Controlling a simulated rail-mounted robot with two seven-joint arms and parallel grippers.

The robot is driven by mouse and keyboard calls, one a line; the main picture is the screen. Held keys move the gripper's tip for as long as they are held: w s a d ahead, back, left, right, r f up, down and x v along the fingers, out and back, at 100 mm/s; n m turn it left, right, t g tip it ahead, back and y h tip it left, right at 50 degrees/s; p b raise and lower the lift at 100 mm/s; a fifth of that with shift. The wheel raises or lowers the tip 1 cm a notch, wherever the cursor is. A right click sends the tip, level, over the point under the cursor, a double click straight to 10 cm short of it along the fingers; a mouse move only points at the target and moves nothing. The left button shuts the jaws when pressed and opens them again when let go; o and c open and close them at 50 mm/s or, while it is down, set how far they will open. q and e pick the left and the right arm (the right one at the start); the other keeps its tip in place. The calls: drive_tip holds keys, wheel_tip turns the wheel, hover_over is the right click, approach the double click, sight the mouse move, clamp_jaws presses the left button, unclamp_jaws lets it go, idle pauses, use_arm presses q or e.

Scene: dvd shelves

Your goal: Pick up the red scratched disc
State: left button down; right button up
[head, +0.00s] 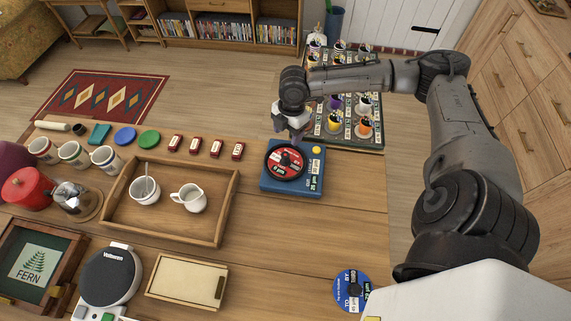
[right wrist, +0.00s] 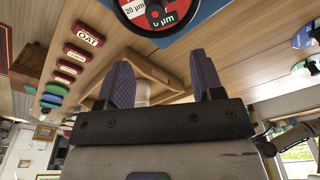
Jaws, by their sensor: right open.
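The red disc (head: 275,166) has a black outer rim and white µm markings. It lies on a blue, box-like device (head: 302,191) on the table; scratches are too small to make out. The disc (right wrist: 138,14) is cut off by the top edge of the right wrist view. My right gripper (head: 294,137) is just above the disc's far edge and seems apart from it. In the right wrist view its two fingers (right wrist: 163,80) are spread with nothing between them. My left gripper is not in view.
Several small red labelled blocks (head: 215,148) stand left of the device. A wooden tray (head: 226,208) with cups is at left. A blue disc (head: 345,280) lies near the front edge. A rack of cups (head: 372,142) stands beyond the device. Bare table lies between tray and blue disc.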

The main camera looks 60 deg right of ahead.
sight(286, 155)
drive_tip(key=f, duration=1.3)
drive_tip(key=shift+w+a, duration=0.25)
drive_tip(key=shift+w, duration=0.1)
drive_tip(key=shift+c, duration=0.2)
drive_tip(key=c, duration=1)
drive_tip(key=shift+o, duration=0.2)
